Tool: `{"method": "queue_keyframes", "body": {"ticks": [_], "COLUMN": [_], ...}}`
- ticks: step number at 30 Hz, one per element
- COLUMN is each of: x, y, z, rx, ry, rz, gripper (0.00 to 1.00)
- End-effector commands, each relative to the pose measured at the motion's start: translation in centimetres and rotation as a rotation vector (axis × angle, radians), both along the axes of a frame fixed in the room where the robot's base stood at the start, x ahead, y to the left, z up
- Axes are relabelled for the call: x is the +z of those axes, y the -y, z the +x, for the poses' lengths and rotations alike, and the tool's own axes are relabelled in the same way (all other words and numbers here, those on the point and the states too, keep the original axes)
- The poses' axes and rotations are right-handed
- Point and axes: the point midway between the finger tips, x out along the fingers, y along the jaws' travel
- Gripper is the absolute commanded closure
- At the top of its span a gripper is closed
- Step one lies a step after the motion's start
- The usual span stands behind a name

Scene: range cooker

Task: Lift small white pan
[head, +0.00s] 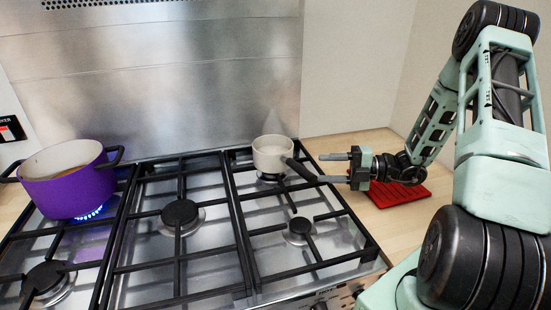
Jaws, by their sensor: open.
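The small white pan (271,157) stands upright on the back right burner of the cooker. Its dark handle (301,170) points right and toward the front. My gripper (323,168) comes in from the right, with its two fingers pointing left at the handle. It is open, and the end of the handle appears between or close to the fingers. I cannot tell whether either finger touches the handle.
A purple pot (67,182) stands over a lit blue flame at the left. Black grates (243,245) cover the hob. A red mat (400,193) lies on the wooden counter (378,143) below my gripper. A metal backsplash (200,75) rises behind.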

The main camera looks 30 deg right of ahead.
Motion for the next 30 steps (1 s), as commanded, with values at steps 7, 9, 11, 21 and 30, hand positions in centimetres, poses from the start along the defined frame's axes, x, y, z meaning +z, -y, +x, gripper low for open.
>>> {"method": "queue_keyframes", "body": {"ticks": [7,9,11,21,30], "x": [-0.2,-0.2,-0.1,-0.2,-0.3], "y": [-2.3,-2.6,-3.1,-6.5,-6.7], "z": [1.8,2.0,2.3,4.8,4.9], "rx": [0.002,0.002,0.003,0.003,0.001], "ry": [0.000,-0.001,-0.001,0.000,0.000], "rz": [0.000,0.000,0.001,0.000,-0.001], "gripper": [0.54,0.54,0.54,0.54,0.65]}}
